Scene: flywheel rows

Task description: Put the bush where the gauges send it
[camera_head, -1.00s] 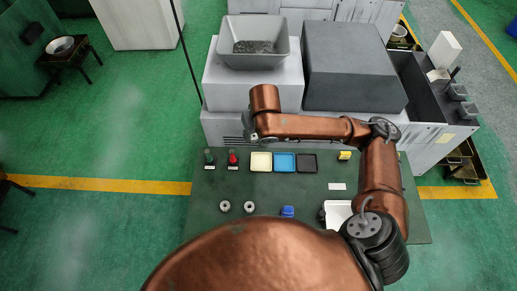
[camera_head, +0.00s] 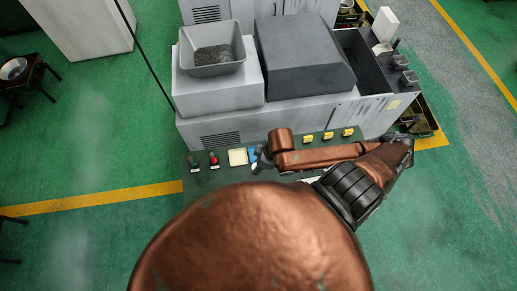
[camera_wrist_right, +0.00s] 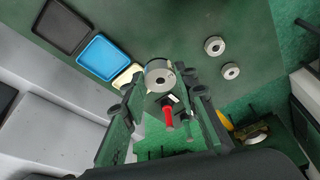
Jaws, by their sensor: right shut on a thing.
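My right gripper (camera_wrist_right: 160,88) is shut on the bush (camera_wrist_right: 158,73), a grey metal cylinder with a hole, held at the fingertips with its bored face toward the wrist camera. In the head view the right gripper (camera_head: 260,161) is over the tray row, small and partly hidden by its arm. The red-handled gauge (camera_head: 214,160) and the dark green one (camera_head: 193,163) stand left of the cream tray (camera_head: 238,157). The red gauge (camera_wrist_right: 168,117) appears just below the bush in the wrist view. The blue tray (camera_wrist_right: 103,57) and black tray (camera_wrist_right: 62,27) show there too. My left gripper is out of view.
Two metal rings (camera_wrist_right: 214,46) (camera_wrist_right: 230,71) lie on the green table. A grey machine with a hopper (camera_head: 213,58) stands behind. My own body hides most of the table in the head view.

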